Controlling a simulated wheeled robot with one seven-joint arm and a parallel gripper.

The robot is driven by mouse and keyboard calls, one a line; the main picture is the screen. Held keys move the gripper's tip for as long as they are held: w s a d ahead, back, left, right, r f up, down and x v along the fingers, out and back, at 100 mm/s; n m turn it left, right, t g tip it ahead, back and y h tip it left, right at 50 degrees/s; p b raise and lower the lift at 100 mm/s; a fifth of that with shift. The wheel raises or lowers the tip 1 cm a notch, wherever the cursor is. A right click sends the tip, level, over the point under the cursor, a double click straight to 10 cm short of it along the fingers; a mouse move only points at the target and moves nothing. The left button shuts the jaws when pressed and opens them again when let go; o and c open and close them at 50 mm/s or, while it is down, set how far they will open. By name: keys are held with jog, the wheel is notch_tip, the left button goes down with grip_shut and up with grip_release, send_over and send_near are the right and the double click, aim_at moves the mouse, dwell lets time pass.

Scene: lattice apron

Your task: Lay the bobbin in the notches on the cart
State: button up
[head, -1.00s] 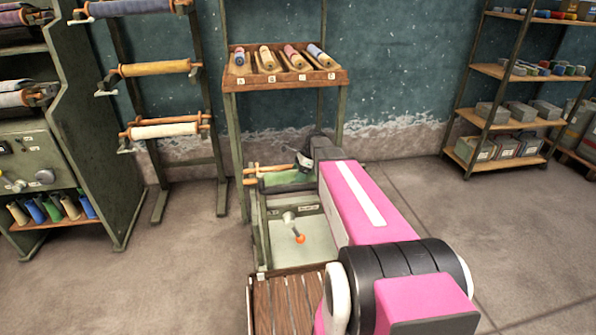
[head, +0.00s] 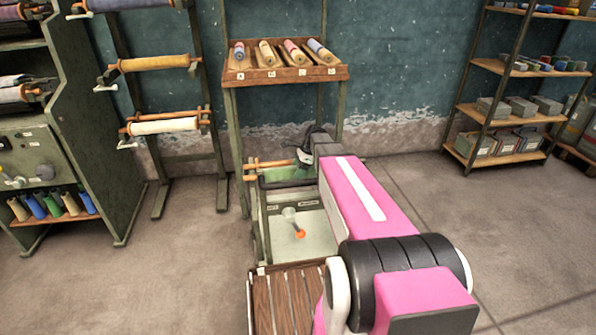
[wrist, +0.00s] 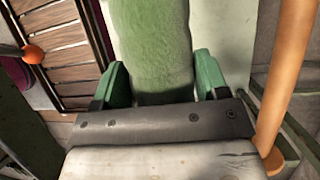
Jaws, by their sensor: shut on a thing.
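My gripper (wrist: 158,72) is shut on the green bobbin (wrist: 153,45), with one green finger on each side of it in the wrist view. In the head view the green bobbin (head: 287,176) lies across the far end of the cart, partly hidden by my arm. The cart (head: 312,222) has a pale green-grey deck and a lever with an orange knob. Orange wooden bars show at its far left end. I cannot make out the notches, or whether the bobbin touches them.
Behind the cart is a stand with a wooden rack (head: 285,75) of several bobbins. A slatted wooden platform (head: 285,300) is at the cart's near end. A roller frame (head: 160,127) and a machine cabinet stand left, shelves (head: 500,110) right. The floor between is clear.

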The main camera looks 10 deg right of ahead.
jog(key=shift+f, duration=1.05)
